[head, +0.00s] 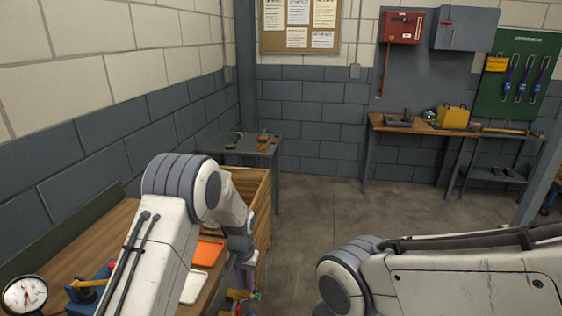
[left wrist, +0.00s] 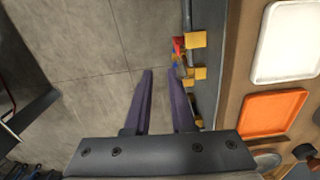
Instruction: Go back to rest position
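My left gripper (head: 248,272) hangs at the right edge of the wooden workbench in the head view, partly hidden by my own left arm. In the left wrist view its two purple-grey fingers (left wrist: 161,74) stand apart with only bare floor between them, so it is open and empty. My right arm crosses the lower right of the head view, but its gripper is out of frame. No split casing can be made out.
The workbench (head: 108,232) holds an orange tray (head: 207,252), a white tray (head: 195,286) and a gauge (head: 25,295). Yellow blocks (left wrist: 195,40) lie beside its edge, close to my left fingers. The floor (head: 315,215) is clear.

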